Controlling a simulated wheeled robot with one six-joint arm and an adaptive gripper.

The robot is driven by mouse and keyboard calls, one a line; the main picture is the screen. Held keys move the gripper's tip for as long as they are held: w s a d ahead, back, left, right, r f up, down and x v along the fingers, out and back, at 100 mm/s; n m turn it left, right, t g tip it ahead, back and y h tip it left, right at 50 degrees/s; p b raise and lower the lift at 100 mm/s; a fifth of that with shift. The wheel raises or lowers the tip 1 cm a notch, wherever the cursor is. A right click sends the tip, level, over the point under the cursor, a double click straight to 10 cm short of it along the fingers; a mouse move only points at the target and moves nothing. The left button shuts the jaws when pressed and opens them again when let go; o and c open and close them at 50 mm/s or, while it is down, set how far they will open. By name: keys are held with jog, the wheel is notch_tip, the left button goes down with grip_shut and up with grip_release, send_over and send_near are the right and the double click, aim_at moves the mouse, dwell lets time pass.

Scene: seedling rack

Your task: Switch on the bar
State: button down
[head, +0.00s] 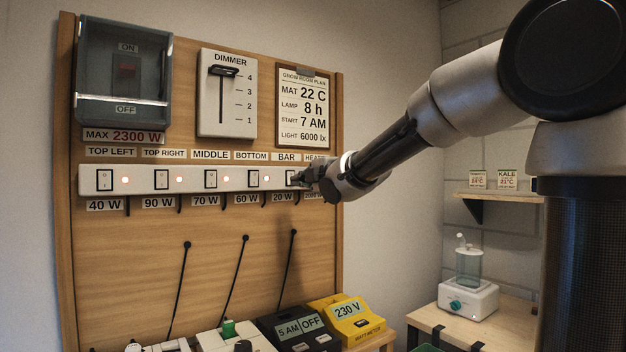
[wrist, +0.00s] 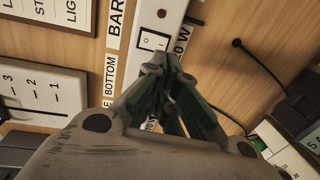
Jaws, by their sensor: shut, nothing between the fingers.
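The bar switch, a white rocker in a black frame, sits under the BAR label (head: 286,157) on the white switch strip (head: 82,179). In the head view my gripper (head: 302,180) is at this switch and partly covers it. In the wrist view the rocker (wrist: 152,41) shows just beyond the fingertips (wrist: 164,60), with a small dark red, unlit-looking lamp (wrist: 161,14) beside it. My gripper is shut and empty. The fingertips are at or very close to the rocker's edge; I cannot tell whether they touch.
The other visible strip lamps, such as the top left one (head: 125,180), glow red. The dimmer (head: 227,95), the covered main switch (head: 124,70) and the plan sheet (head: 304,108) hang above. Black cables hang below. A yellow watt meter (head: 347,318) and a timer (head: 299,328) stand lower down.

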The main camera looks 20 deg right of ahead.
aim_at(285, 185)
jog(key=x, duration=0.6)
jog(key=shift+w+a+f, duration=0.1)
jog(key=shift+w, duration=0.15)
jog(key=shift+s+f, duration=0.1)
dwell(0.3)
